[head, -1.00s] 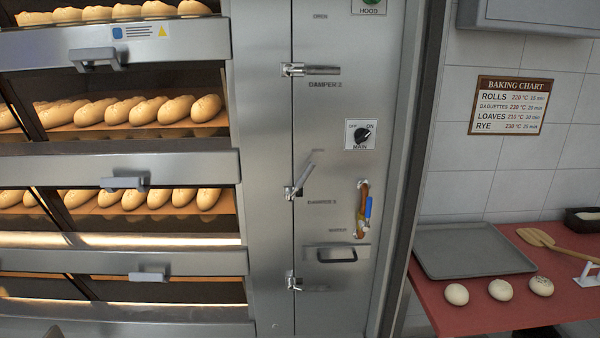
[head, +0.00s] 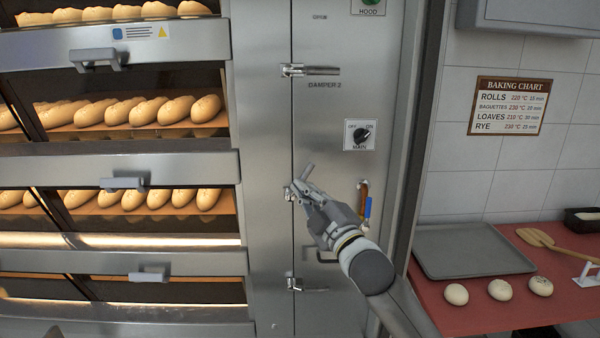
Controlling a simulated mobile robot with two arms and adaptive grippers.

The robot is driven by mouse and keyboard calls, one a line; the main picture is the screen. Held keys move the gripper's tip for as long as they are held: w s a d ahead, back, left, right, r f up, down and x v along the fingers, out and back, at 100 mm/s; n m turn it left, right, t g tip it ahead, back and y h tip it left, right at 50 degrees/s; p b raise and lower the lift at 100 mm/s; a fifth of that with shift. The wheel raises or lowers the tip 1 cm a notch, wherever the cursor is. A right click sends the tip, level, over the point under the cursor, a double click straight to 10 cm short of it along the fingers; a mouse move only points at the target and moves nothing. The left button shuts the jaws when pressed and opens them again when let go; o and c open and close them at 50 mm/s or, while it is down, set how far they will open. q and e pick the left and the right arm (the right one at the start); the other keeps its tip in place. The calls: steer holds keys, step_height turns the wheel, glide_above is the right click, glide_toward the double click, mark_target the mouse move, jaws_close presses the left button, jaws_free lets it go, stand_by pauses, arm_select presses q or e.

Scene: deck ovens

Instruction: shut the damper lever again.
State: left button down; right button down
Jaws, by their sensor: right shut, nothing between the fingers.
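The damper lever (head: 307,171) in the middle of the steel panel is tilted up and to the right from its pivot. My right gripper (head: 298,187) is at this lever, its fingers shut with nothing between them. The fingertips overlap the lower part of the lever in the view; I cannot tell whether they touch it. The label beside this lever is hidden behind my gripper. Another lever (head: 322,70), above the DAMPER 2 label, lies level. A lower lever (head: 312,289) also lies level. My left gripper is not in view.
The MAIN switch (head: 361,135) sits above my right arm. Oven decks with bread and door handles (head: 125,183) are at left. A red counter (head: 445,300) with a grey tray (head: 470,250) is at right.

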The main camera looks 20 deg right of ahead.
steer(key=shift+w, duration=0.1)
steer(key=p+x, duration=0.4)
steer(key=x, duration=0.6)
steer(key=d+f+p, duration=0.1)
steer(key=d+f, duration=0.1)
steer(key=d, duration=0.1)
steer(key=shift+d+p, duration=0.2)
steer(key=shift+p, duration=0.15)
steer(key=shift+f, duration=0.1)
steer(key=shift+s+d+f+m+b, duration=0.1)
steer(key=shift+s+d+m+b, duration=0.2)
steer(key=shift+m+b, duration=0.3)
